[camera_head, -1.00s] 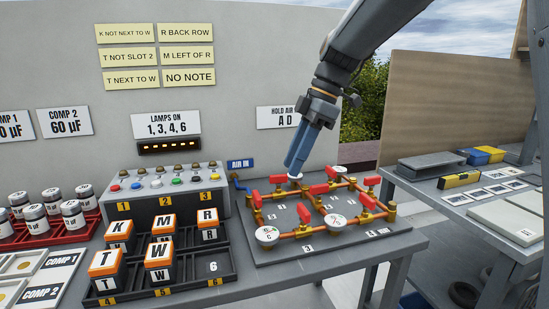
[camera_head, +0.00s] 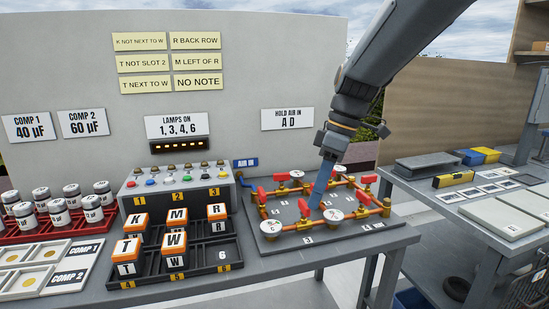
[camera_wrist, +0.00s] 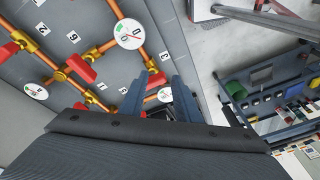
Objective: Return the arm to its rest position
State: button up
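My arm reaches in from the upper right in the head view. My gripper (camera_head: 314,205) points down over the front part of the pipe board (camera_head: 290,250), and its blue fingers hide part of the board. In the wrist view my gripper (camera_wrist: 157,88) shows its two fingers apart with nothing between them. Brass pipes with red valve handles (camera_head: 265,195) and white round gauges (camera_head: 333,215) lie below and around the fingers. Whether the fingertips touch the board cannot be told.
A lettered block rack (camera_head: 230,255) and a lamp box (camera_head: 130,186) stand left of the board. A red capacitor tray (camera_head: 20,232) is further left. A second bench (camera_head: 460,215) with yellow and blue boxes is at the right. Open floor shows between the benches.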

jog(key=s+d+f+m+h+p, duration=0.1)
jog(key=s+d+f+m+p, duration=0.1)
jog(key=s+d+f+m, duration=0.2)
jog(key=s+d+f+m+h+p, duration=0.2)
jog(key=s+d+f+m, duration=0.3)
jog(key=s+m, duration=0.5)
jog(key=s+f+p, duration=0.1)
jog(key=s, duration=0.4)
jog(key=shift+s+d+f, duration=0.2)
jog(key=shift+s, duration=0.1)
dwell(0.5)
